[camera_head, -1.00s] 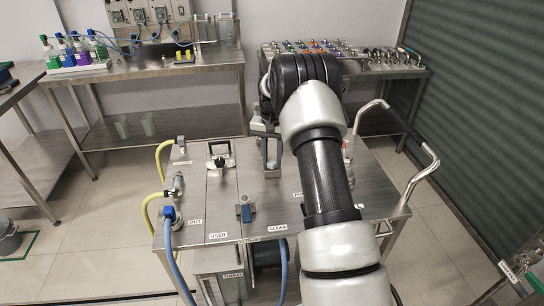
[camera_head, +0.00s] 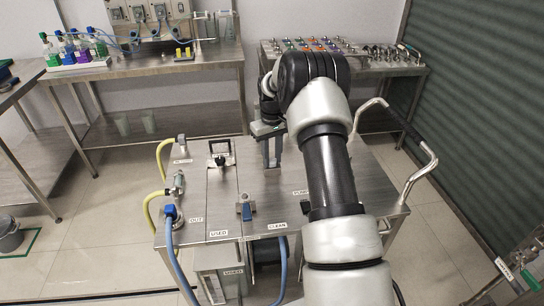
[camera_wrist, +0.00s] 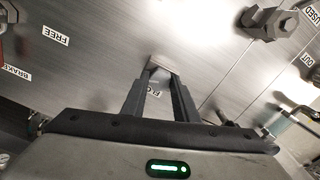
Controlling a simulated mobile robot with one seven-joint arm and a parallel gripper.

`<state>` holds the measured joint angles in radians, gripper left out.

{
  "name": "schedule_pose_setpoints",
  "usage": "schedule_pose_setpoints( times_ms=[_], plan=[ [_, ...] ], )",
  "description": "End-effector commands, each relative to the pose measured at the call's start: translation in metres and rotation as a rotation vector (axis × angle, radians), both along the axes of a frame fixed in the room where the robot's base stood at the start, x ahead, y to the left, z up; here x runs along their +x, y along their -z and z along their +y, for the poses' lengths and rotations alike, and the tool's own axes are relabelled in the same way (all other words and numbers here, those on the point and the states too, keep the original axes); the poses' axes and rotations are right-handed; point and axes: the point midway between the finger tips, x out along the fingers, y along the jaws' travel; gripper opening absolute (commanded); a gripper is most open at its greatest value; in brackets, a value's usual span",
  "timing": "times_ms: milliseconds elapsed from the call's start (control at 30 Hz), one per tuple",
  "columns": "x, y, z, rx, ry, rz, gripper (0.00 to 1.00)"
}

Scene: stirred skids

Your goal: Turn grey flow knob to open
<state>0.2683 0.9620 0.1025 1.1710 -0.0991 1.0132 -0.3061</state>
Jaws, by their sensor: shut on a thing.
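In the wrist view, my two fingers (camera_wrist: 157,70) close around a small grey piece, the flow knob (camera_wrist: 156,65), at the fingertips. Most of the knob is hidden by the fingers. A label lies on the plate between the fingers, partly covered and hard to read. How far the knob is turned cannot be told.
A black-handled clamp (camera_head: 220,158) and a blue-handled fitting (camera_head: 245,209) stand left on the cart top (camera_head: 225,190). A grey nut-like fitting (camera_wrist: 268,22) shows at upper right in the wrist view. A bent handrail (camera_head: 425,165) stands at the right.

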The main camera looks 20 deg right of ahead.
Motion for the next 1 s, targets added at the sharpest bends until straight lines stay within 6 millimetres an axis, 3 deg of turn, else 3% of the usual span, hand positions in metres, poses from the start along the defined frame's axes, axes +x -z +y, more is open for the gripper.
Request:
schedule_pose_setpoints(
  times_ms=[567, 600, 667, 1000],
  plan=[
    [-0.0003, 0.0001, 0.0001, 0.001, -0.029, 0.001, 0.04],
    [-0.0003, 0.0001, 0.0001, 0.001, -0.028, 0.001, 0.34],
    [-0.0003, 0.0001, 0.0001, 0.001, -0.028, 0.001, 0.44],
    [0.0001, -0.0019, -0.0002, 0.000, -0.028, 0.000, 0.46]
  ],
)
